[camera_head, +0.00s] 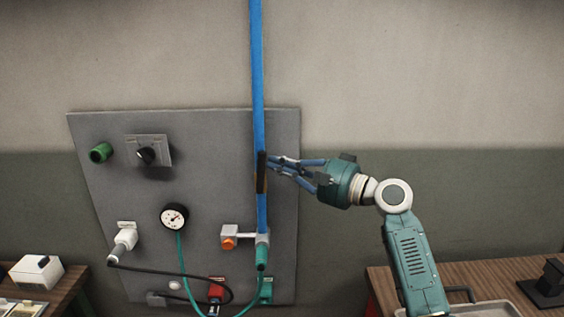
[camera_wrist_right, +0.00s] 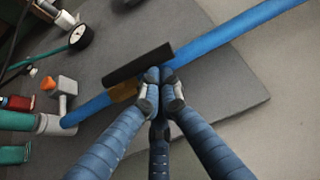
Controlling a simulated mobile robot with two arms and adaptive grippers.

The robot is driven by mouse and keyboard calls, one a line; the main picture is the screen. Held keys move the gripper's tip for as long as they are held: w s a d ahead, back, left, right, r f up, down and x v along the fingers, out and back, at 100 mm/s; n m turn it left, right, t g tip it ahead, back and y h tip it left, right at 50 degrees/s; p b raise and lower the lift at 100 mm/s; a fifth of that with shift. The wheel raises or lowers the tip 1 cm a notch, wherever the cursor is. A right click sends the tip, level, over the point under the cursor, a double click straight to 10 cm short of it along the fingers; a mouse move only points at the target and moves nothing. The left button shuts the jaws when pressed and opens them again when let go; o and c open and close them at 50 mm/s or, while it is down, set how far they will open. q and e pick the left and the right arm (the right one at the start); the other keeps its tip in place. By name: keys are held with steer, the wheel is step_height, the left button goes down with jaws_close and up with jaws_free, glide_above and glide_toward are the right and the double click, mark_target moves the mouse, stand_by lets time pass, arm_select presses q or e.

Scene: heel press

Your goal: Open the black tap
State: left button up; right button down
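The black tap (camera_head: 262,173) is a dark lever on the blue pipe (camera_head: 257,80), and it lies along the pipe. In the right wrist view the black lever (camera_wrist_right: 138,65) runs parallel to the pipe, with a brass-coloured body (camera_wrist_right: 124,92) beneath it. My right gripper (camera_head: 273,162) reaches in from the right, its fingertips beside the lever. In the right wrist view my right gripper (camera_wrist_right: 160,78) has its fingertips drawn together at the lever's edge near one end. Whether they touch it is hard to tell. My left gripper is in neither view.
The grey panel (camera_head: 200,180) also carries a gauge (camera_head: 174,217), a black knob (camera_head: 146,155), a green button (camera_head: 101,152) and an orange-tipped fitting (camera_head: 230,241). Hoses hang low. Wooden tables stand at both lower sides.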

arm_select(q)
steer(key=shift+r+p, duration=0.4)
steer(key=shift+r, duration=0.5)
arm_select(e)
steer(key=shift+s+a+r, duration=0.1)
steer(key=shift+a+r, duration=0.15)
steer(key=shift+a, duration=0.15)
